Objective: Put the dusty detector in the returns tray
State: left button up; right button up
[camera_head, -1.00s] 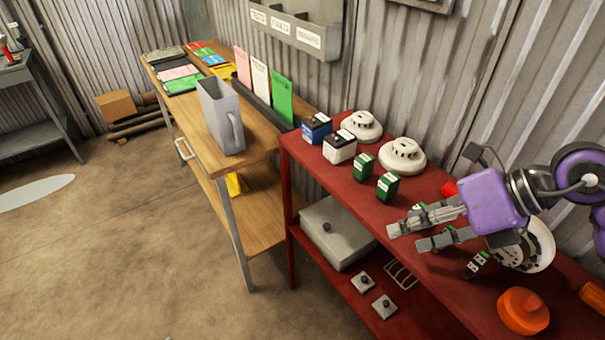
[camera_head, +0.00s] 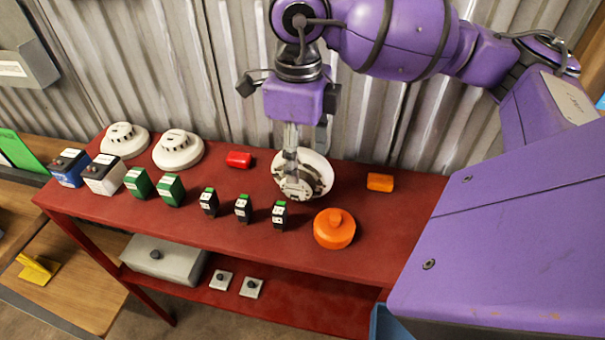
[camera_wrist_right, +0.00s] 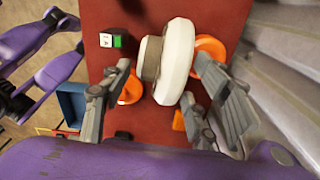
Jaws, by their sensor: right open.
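A white round detector (camera_head: 318,172) stands tilted on the red shelf top, its open side with dark slots facing forward. Its dust cannot be made out. In the right wrist view the detector (camera_wrist_right: 178,62) lies between the spread fingers (camera_wrist_right: 163,70), with a gap visible on the right side. Two more white detectors, one at far left (camera_head: 124,139) and one beside it (camera_head: 178,150), lie flat.
On the red shelf (camera_head: 240,235) are an orange round part (camera_head: 334,229), an orange block (camera_head: 380,182), a red cylinder (camera_head: 238,159), several green and black modules and two batteries. A blue container edge (camera_head: 388,324) shows low right; a blue bin also shows in the wrist view (camera_wrist_right: 72,104).

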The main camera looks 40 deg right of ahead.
notch_tip(320, 180, down, 6)
jog(key=shift+r+p, duration=0.15)
jog(key=shift+p, duration=0.25)
jog(key=c, duration=1)
jog(key=shift+r, duration=0.15)
